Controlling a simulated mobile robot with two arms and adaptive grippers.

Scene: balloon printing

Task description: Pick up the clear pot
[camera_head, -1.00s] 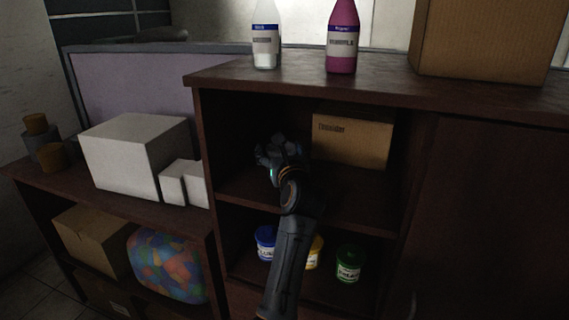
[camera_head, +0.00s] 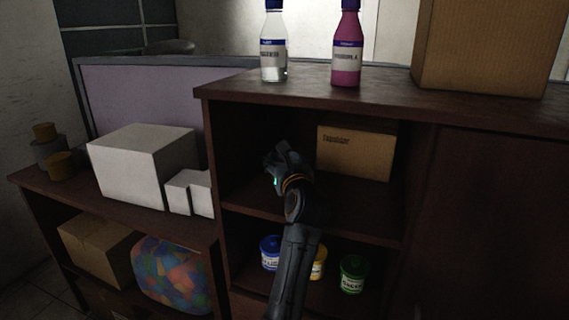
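I cannot make out a clear pot. A clear bottle (camera_head: 274,45) with a blue cap and label stands upright on top of the dark cabinet (camera_head: 310,89). On the cabinet's low shelf stand a blue pot (camera_head: 270,252), a yellow pot (camera_head: 318,266) partly behind my arm, and a green pot (camera_head: 352,274). My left gripper (camera_head: 280,160) is raised in front of the middle compartment, above the pots and left of a small carton. Its fingers are dark and small, so I cannot tell whether they are open. My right gripper is not in view.
A magenta bottle (camera_head: 347,48) and a large cardboard box (camera_head: 480,45) stand on the cabinet top. A small carton (camera_head: 355,151) sits in the middle compartment. White boxes (camera_head: 143,165) stand on the lower shelf unit at left, above a colourful balloon bag (camera_head: 170,274).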

